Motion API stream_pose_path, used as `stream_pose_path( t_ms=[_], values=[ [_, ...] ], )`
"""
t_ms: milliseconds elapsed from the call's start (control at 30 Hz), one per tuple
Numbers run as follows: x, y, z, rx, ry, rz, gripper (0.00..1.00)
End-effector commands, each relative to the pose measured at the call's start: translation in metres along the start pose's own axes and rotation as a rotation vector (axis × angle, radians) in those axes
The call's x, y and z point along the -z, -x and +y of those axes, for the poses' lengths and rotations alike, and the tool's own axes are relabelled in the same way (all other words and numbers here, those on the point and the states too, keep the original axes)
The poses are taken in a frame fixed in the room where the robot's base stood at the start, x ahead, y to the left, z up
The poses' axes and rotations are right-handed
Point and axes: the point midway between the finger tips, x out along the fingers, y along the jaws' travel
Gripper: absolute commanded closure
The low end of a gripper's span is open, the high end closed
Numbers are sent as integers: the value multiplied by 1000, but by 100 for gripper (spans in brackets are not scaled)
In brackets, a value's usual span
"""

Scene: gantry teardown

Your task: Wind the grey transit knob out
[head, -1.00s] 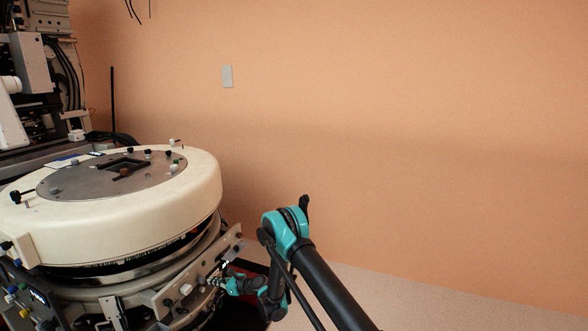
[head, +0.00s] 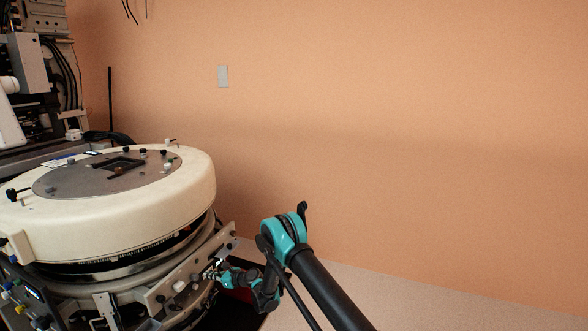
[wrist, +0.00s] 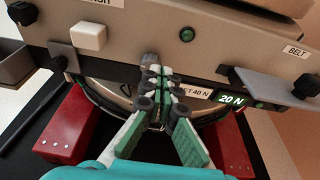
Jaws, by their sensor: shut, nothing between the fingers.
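My gripper (wrist: 153,72) is shut with nothing between its fingers. In the wrist view its tips point at the lower part of a light panel (wrist: 145,22). In the head view my gripper (head: 209,274) is small, at the machine's front rail. Neither is in my gripper. My fingers hide what lies directly behind them.
Red blocks (wrist: 66,135) flank the fingers. The round cream machine top (head: 130,225) stands left; the wall side is clear.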

Motion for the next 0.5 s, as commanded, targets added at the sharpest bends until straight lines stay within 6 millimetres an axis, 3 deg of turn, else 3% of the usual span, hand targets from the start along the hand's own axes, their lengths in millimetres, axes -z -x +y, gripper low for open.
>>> stream_pose_path(
  t_ms=[200, 500],
  values=[
    [-6, -27, 1, -1, 1, 0, 100],
    [-12, -47, 0, 1, 0, 0, 100]
  ],
)
